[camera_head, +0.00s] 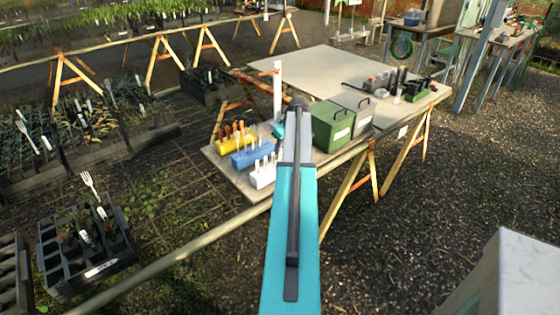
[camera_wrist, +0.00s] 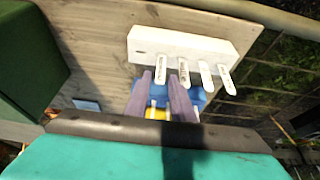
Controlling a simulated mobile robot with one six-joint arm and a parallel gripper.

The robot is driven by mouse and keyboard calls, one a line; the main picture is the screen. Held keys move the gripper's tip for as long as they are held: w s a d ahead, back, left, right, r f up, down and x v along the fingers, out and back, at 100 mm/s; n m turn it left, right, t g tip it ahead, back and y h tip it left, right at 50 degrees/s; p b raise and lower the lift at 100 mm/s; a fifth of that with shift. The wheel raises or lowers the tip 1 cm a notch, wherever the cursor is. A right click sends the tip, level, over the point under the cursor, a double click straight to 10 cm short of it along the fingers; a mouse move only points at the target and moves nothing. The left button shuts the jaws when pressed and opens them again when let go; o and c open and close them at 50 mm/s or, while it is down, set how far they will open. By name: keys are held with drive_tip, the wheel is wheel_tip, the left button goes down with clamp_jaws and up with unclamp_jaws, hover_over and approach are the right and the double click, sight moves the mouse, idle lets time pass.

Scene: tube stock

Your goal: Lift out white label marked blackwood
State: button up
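The white block (camera_head: 262,178) stands at the table's near left corner with several white labels upright in it. In the wrist view the white block (camera_wrist: 195,45) carries a row of white labels, with dark marks too small to read. My gripper (camera_wrist: 162,74) has its two grey-purple fingers apart, just short of the block. The leftmost label (camera_wrist: 160,69) shows in the gap between the fingertips; I cannot tell if they touch it. The second label (camera_wrist: 184,73) is just right of the right finger. Which label says blackwood cannot be told. My arm hides the fingers in the head view.
A blue block (camera_head: 250,157) and a yellow block (camera_head: 236,143) with labels stand behind the white one. A green box (camera_head: 332,127) stands close on the right. Dark tubes (camera_head: 400,80) stand farther back. The table's rear middle (camera_head: 330,65) is clear.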

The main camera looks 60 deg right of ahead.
idle(0.3)
clamp_jaws()
drive_tip(key=shift+r, duration=0.1)
idle(0.4)
wheel_tip(320, 180, up, 10)
drive_tip(key=b, duration=0.2)
idle(0.5)
idle(0.5)
